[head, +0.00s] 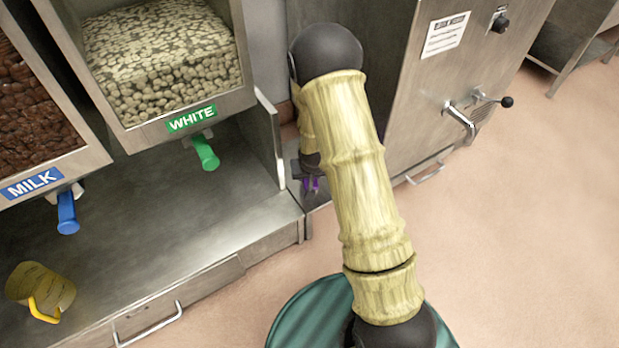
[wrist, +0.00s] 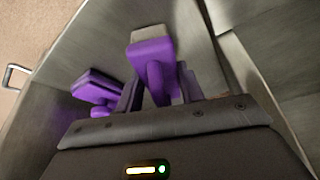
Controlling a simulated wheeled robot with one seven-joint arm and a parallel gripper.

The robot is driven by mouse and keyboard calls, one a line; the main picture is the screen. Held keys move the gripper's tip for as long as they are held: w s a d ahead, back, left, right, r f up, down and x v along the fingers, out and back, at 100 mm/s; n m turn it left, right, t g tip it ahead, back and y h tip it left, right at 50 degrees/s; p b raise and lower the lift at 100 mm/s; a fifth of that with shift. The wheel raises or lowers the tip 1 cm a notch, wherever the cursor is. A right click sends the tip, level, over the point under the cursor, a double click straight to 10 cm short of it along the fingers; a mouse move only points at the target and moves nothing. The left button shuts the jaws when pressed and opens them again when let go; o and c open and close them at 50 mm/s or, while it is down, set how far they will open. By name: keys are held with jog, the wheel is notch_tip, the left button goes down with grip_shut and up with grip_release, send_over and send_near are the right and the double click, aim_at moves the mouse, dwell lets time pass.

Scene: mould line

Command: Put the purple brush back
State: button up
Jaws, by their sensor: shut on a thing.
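The purple brush (wrist: 154,62) is between my gripper's fingers in the wrist view, with a pale grey block at its far end. My gripper (wrist: 160,88) is shut on it. In the head view my gripper (head: 309,172) is low beside the counter, partly behind my arm, and only small bits of purple show below it. A second purple piece (wrist: 97,88) shows left of the fingers in the wrist view; I cannot tell whether it belongs to the same brush.
A steel counter (head: 225,222) stands left, under the MILK and WHITE bins (head: 165,60). A yellow jug (head: 42,287) lies on it. A steel machine (head: 425,100) with a lever tap stands right. A teal round top (head: 318,312) is at the front.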

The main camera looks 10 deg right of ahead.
jog(key=shift+f, duration=0.1)
jog(key=o, duration=1.1)
jog(key=shift+w, duration=0.1)
jog(key=p+v, duration=0.7)
jog(key=v, duration=0.5)
jog(key=shift+r, duration=0.25)
